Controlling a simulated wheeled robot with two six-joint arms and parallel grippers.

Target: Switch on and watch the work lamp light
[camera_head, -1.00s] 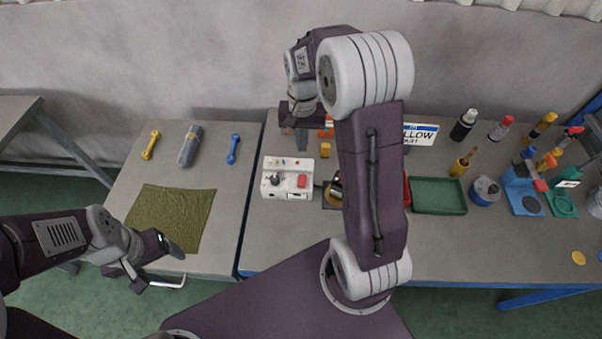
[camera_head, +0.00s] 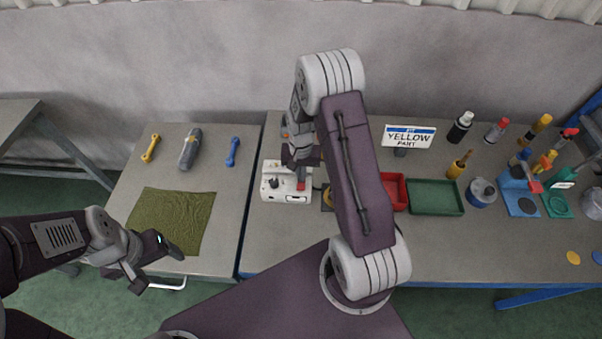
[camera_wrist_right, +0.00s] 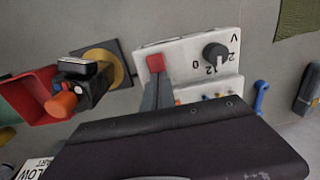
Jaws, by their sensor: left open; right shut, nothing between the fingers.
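A white control box (camera_head: 273,195) stands on the bench, with a dark round knob (camera_wrist_right: 215,53) marked 0, 12 and a partly readable third number, and a red button (camera_wrist_right: 155,63). Small coloured sockets line its other edge. My right gripper (camera_head: 300,178) is shut and empty, fingertips down at the red button; the wrist view shows its fingers (camera_wrist_right: 158,90) right beside or on the button, and contact cannot be told. My left gripper (camera_head: 158,270) is open, low in front of the left table. I cannot pick out a lit lamp.
A dark device with an orange end (camera_wrist_right: 82,85) is near a round yellow-brown piece, next to a red tray (camera_head: 397,192). A green tray (camera_head: 436,198), bottles and a yellow-part sign (camera_head: 409,137) are further right. A green cloth (camera_head: 170,218) lies left.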

